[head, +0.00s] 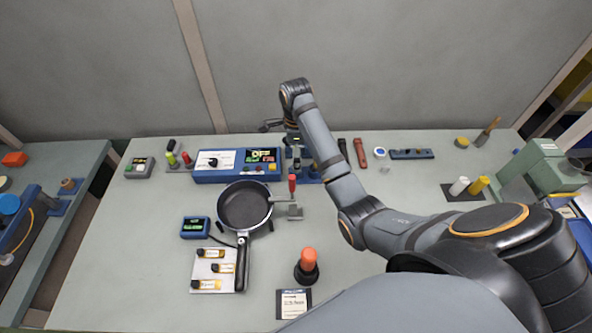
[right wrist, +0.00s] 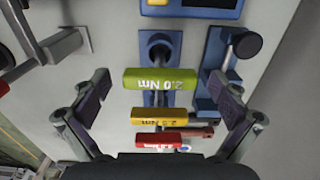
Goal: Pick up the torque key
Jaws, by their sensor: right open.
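In the right wrist view, a green torque key (right wrist: 160,79) marked 2.0 Nm lies crosswise on a blue rack (right wrist: 150,40). A yellow key (right wrist: 158,117) and a red key (right wrist: 158,140) sit below it in the picture, also with labels. I see no contact. In the head view my right arm hides most of the rack (head: 312,176), and its gripper (head: 272,126) is only partly visible. My left gripper is not in view.
A black frying pan (head: 244,206) stands left of the rack, near a red-handled clamp (head: 292,184). A blue tester box (head: 238,165) is behind the pan. An orange-topped knob (head: 308,262) stands in front. The left of the grey table (head: 120,260) is clear.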

